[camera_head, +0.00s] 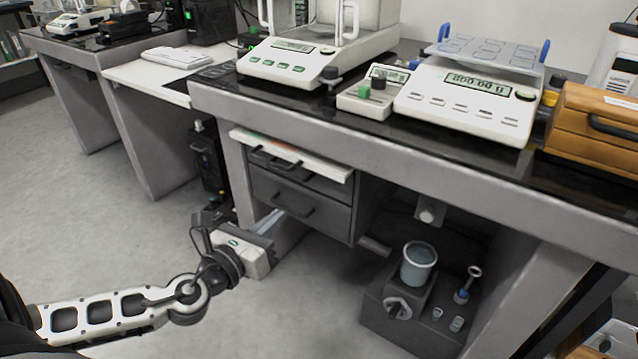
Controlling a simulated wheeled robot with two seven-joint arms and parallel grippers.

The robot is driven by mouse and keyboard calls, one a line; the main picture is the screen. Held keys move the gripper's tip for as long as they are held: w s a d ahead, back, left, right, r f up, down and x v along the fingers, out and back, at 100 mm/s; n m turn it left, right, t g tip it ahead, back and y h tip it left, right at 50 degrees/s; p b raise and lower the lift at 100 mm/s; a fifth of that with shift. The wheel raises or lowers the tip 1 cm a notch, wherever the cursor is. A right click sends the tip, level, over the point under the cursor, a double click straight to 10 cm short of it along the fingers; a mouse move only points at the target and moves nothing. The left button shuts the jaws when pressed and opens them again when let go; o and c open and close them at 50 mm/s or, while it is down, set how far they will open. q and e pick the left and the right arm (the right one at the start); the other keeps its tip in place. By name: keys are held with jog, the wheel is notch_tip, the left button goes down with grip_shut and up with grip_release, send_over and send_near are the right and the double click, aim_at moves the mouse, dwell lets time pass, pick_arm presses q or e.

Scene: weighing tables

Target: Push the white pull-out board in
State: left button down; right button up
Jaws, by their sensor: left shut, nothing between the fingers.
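The white pull-out board (325,170) juts out a little from under the grey table top, just above the drawers. Some coloured marks show along its top, near the left end. My left gripper (268,222) is shut and empty. My right gripper is not in view.
Below the board is a grey drawer unit (300,200) with dark handles. The table (400,135) carries balances and a wooden case (595,130). A stirrer unit (420,315) with a beaker stands on the floor at right. The floor at left is clear.

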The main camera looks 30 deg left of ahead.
pick_arm(q)
jog(key=m, duration=0.2)
send_near(326, 170)
jog(key=w, duration=0.5)
jog(key=shift+w+d, duration=0.2)
jog(key=shift+w, duration=0.75)
